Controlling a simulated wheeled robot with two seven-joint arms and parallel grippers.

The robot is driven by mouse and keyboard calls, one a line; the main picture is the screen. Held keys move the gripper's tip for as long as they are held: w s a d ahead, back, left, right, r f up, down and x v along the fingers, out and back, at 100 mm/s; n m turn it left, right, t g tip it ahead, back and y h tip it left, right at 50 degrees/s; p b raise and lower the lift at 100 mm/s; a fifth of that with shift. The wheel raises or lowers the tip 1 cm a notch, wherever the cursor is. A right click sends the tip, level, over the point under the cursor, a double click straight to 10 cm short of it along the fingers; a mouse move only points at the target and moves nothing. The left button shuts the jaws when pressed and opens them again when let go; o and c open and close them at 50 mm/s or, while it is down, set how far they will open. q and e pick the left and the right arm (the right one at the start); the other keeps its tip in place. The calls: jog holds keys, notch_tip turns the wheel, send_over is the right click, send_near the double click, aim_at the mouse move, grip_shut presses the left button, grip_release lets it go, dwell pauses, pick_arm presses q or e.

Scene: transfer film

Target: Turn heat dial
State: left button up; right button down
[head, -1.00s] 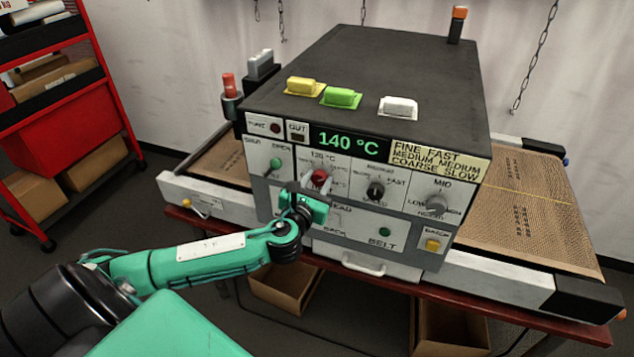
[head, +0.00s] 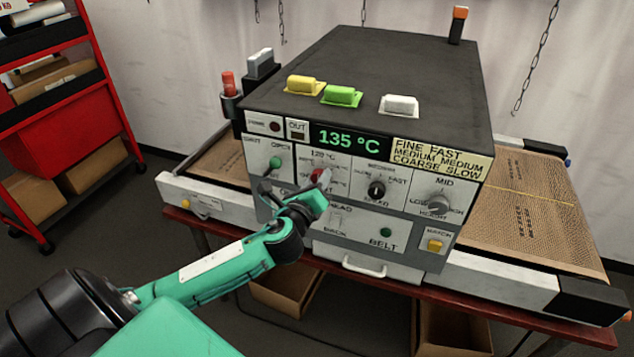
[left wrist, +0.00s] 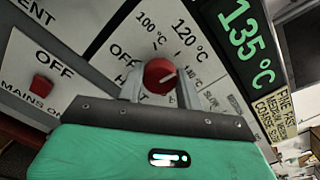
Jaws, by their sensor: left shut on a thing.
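The heat dial is a red knob (left wrist: 160,76) with a pale pointer line, set among the marks OFF, 100 °C and 120 °C. In the head view the red dial (head: 317,177) is partly hidden behind my gripper. My left gripper (head: 321,182) reaches the front panel from the left and is shut on the dial. In the left wrist view its two grey fingers (left wrist: 160,84) stand on either side of the knob. The green display (head: 349,139) reads 135 °C and also shows in the left wrist view (left wrist: 245,42). My right gripper is not in view.
The panel carries a green knob (head: 274,163) at left, a black speed knob (head: 376,190) at right and a grey height knob (head: 438,202). Yellow, green and white blocks sit on the black top (head: 395,60). A red shelf (head: 68,110) stands far left.

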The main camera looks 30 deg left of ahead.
pick_arm(q)
jog(key=shift+n, duration=0.7)
jog(key=o, duration=1)
jog(key=shift+s, duration=0.1)
jog(key=b+v, duration=0.4)
jog(key=v, duration=0.9)
jog(key=shift+s+d, duration=0.15)
jog(key=shift+s, duration=0.1)
